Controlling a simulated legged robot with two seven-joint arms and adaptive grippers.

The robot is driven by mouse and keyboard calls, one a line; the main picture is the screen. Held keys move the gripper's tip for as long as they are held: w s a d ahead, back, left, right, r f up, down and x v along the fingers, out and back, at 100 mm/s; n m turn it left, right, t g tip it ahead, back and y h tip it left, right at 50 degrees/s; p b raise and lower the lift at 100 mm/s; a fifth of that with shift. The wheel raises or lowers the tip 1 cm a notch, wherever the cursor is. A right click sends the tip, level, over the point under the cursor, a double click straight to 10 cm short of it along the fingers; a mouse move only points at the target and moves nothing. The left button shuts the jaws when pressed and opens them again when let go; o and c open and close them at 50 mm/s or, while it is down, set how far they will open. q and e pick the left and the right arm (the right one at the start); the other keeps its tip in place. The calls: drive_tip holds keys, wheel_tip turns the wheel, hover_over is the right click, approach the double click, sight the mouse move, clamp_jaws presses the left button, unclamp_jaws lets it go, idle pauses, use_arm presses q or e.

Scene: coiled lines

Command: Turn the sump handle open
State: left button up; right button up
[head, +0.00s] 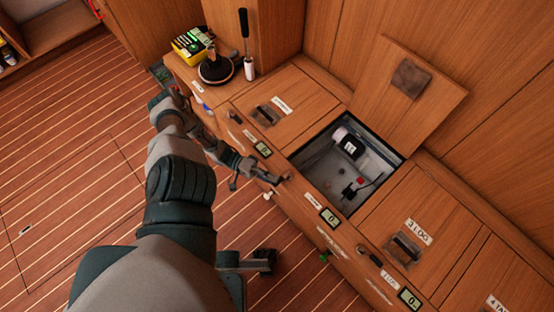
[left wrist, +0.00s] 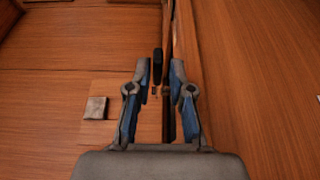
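My left gripper (head: 262,178) is at the front edge of the wooden bench in the head view, beside a small dark handle (head: 286,178) just left of the open compartment. In the left wrist view its two fingers (left wrist: 160,75) stand apart. A black upright handle (left wrist: 157,66) shows between or just beyond the fingertips; I cannot tell whether they touch it. I cannot read a sump label, so I cannot tell for sure which handle is the sump one. My right gripper is not clearly seen.
The open compartment (head: 313,164) holds a white-and-black device (head: 348,143) and small fittings. Its lid (head: 409,98) leans against the back wall. Other dark handles sit along the front (head: 235,117), (head: 376,261). A yellow device (head: 190,43) stands at the back.

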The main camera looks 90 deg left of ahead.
use_arm(q)
drive_tip(key=v, duration=1)
drive_tip(key=shift+w+f, duration=0.15)
